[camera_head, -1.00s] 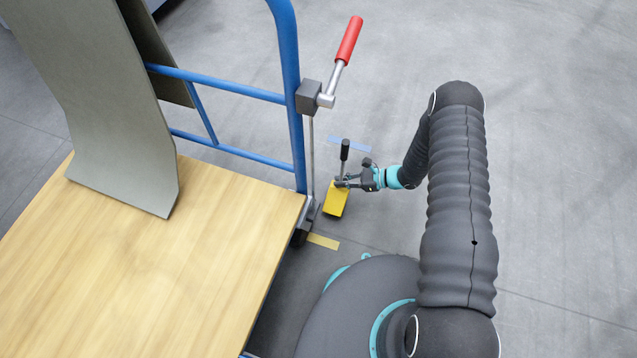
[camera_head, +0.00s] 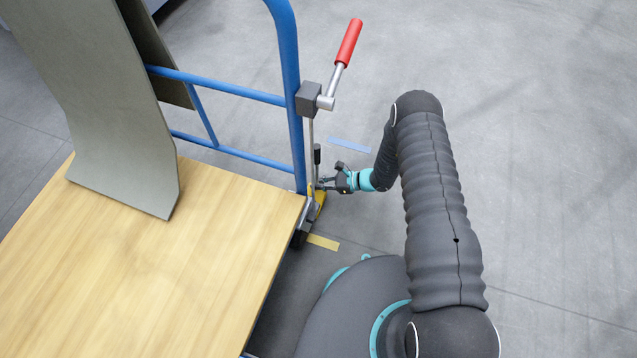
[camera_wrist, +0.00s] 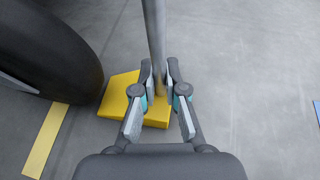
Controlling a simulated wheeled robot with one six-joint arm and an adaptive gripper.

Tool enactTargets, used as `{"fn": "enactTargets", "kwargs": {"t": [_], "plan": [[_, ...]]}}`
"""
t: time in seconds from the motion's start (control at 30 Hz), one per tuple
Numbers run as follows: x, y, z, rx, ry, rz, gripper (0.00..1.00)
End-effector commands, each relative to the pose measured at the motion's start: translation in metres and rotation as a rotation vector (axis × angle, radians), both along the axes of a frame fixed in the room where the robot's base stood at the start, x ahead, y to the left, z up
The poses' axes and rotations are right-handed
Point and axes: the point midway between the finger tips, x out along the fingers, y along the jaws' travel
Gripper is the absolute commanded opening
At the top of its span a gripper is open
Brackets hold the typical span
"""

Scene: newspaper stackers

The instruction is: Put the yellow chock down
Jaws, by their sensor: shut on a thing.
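The yellow chock (camera_head: 319,204) is low beside the trolley's wheel, partly hidden by the trolley's post and my gripper. In the wrist view, the chock (camera_wrist: 116,98) shows below my fingers, its left end close to the dark wheel (camera_wrist: 45,55). I cannot tell whether it touches the wheel or the floor. My gripper (camera_head: 325,184) is shut on the chock's upright handle, which has a black grip (camera_head: 317,153) on top. The wrist view shows my fingers (camera_wrist: 160,75) on both sides of the grey stem.
The trolley has a wooden deck (camera_head: 200,250), a blue frame (camera_head: 290,100) and a red-handled lever (camera_head: 349,40). A grey panel (camera_head: 110,110) stands on the deck. A yellow floor strip (camera_head: 323,242) and a blue one (camera_head: 349,145) lie nearby. Floor right of my arm is clear.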

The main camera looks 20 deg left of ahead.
Motion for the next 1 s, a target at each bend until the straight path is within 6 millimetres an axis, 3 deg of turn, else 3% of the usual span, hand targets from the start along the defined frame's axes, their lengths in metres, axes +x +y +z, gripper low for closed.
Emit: {"fn": "enactTargets", "kwargs": {"t": [0.37, 0.4, 0.47, 0.87, 1.0], "plan": [[0.001, 0.000, -0.003, 0.002, -0.003, 0.000, 0.00], [0.001, 0.000, -0.002, 0.001, -0.002, 0.001, 0.21], [0.001, 0.000, -0.002, 0.001, -0.002, 0.001, 0.36], [0.001, 0.000, 0.003, 0.001, -0.002, 0.001, 0.36], [0.005, -0.017, 0.009, 0.001, -0.003, -0.003, 0.36]]}}
